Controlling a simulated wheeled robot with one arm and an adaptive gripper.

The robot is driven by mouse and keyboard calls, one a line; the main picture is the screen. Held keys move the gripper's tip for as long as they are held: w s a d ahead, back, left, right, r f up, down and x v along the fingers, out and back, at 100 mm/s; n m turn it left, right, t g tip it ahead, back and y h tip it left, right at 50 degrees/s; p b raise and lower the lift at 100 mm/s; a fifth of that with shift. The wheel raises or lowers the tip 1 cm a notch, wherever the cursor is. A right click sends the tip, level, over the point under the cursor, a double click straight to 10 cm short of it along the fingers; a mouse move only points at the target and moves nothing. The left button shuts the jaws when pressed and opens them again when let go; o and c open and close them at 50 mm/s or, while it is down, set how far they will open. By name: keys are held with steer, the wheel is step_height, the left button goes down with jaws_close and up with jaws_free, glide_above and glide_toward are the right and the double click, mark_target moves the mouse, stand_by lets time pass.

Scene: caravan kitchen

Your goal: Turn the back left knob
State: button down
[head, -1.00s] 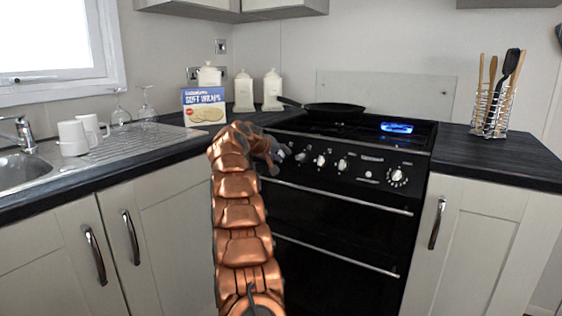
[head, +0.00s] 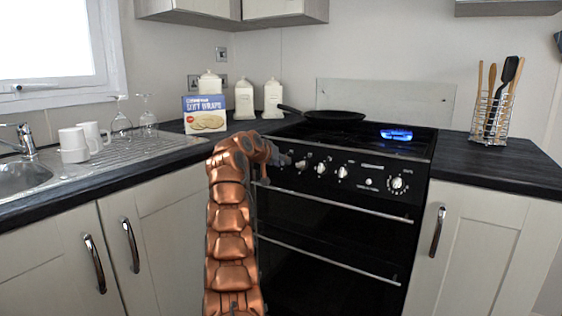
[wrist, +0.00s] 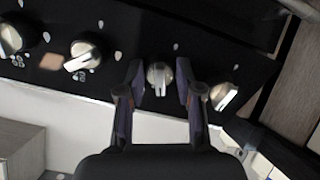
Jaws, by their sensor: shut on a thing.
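The black cooker's control panel (head: 371,180) carries a row of silver knobs along its front. In the head view, my gripper (head: 281,160) is at the left end of this row, partly hidden by my copper arm. In the wrist view, my gripper (wrist: 159,88) has its two fingers on either side of one silver knob (wrist: 159,73) and is shut on it. A neighbouring knob (wrist: 224,97) sits just right of the fingers, and another knob (wrist: 84,56) is to the left. No label tells which burner the held knob serves.
A black frying pan (head: 335,115) sits at the back left of the hob. A blue flame (head: 396,134) burns at the back right. Two oven handles (head: 335,201) run below the panel. A wraps box (head: 205,114) stands on the left counter.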

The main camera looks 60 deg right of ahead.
steer(key=shift+m+p, duration=1.35)
steer(key=shift+m, duration=0.45)
steer(key=shift+f+p, duration=0.1)
steer(key=shift+p, duration=0.2)
steer(key=c, duration=0.8)
jaws_free()
steer(key=v, duration=1.2)
steer(key=shift+s, duration=0.1)
